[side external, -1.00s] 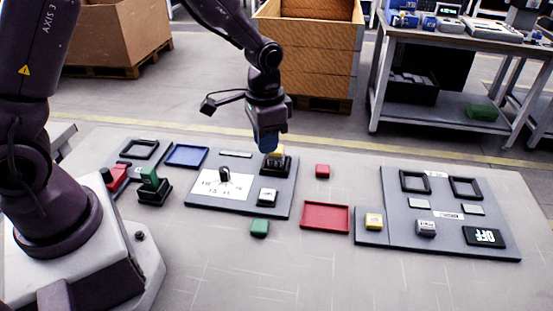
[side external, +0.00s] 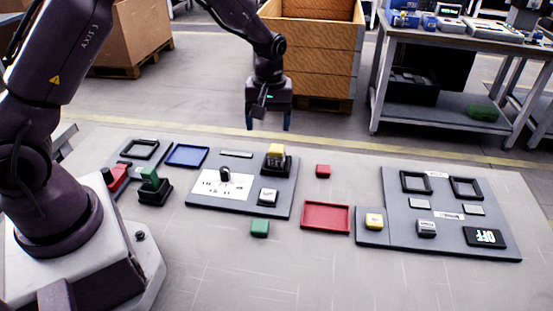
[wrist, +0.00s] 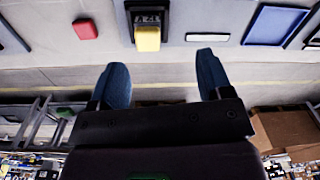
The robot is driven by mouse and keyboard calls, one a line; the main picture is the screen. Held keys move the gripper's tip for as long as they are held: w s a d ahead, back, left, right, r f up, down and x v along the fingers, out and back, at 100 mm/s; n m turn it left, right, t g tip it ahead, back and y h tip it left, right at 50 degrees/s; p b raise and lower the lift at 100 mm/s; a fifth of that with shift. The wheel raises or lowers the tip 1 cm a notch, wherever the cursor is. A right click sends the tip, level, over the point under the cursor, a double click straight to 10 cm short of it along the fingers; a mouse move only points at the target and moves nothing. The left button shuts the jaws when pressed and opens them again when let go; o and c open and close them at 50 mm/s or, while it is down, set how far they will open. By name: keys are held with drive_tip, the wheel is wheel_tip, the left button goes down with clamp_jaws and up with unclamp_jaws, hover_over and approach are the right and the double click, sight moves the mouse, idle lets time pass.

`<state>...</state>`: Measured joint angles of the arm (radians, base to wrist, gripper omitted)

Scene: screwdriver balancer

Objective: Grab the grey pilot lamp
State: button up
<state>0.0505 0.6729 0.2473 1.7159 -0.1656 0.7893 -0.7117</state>
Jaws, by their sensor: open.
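No part carries a readable pilot lamp label, so I cannot tell for certain which is the grey pilot lamp. One grey-white block (side external: 426,228) sits on the right panel, between a yellow block and the OFF display. Another pale block (side external: 268,196) sits on a dark base on the middle panel. My gripper (side external: 267,124) is open and empty, raised behind the middle panel and well apart from both blocks. In the wrist view its two blue fingers (wrist: 160,72) are spread with nothing between them. Neither grey block is clearly visible there.
A yellow block (side external: 276,150) stands in a black holder (side external: 275,165) near my gripper. Red (side external: 323,171) and green (side external: 260,228) blocks lie loose near a red tray (side external: 326,217). A blue tray (side external: 187,155) is at left. The table's front is clear.

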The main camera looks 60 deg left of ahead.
sight(272, 147)
drive_tip(key=f+n, duration=0.2)
drive_tip(key=n, duration=0.3)
drive_tip(key=w+a+f+n, duration=0.1)
drive_tip(key=f+n, duration=0.1)
drive_tip(key=n, duration=0.3)
drive_tip(key=w+a+f+n, duration=0.1)
drive_tip(key=f+n, duration=0.1)
drive_tip(key=n, duration=0.3)
drive_tip(key=shift+w+n, duration=0.2)
drive_tip(key=shift+n, duration=0.2)
drive_tip(key=f, duration=0.5)
drive_tip(key=shift+s+d+f, duration=0.2)
drive_tip(key=shift+d+f, duration=0.05)
drive_tip(key=shift+d, duration=0.05)
drive_tip(key=c, duration=1)
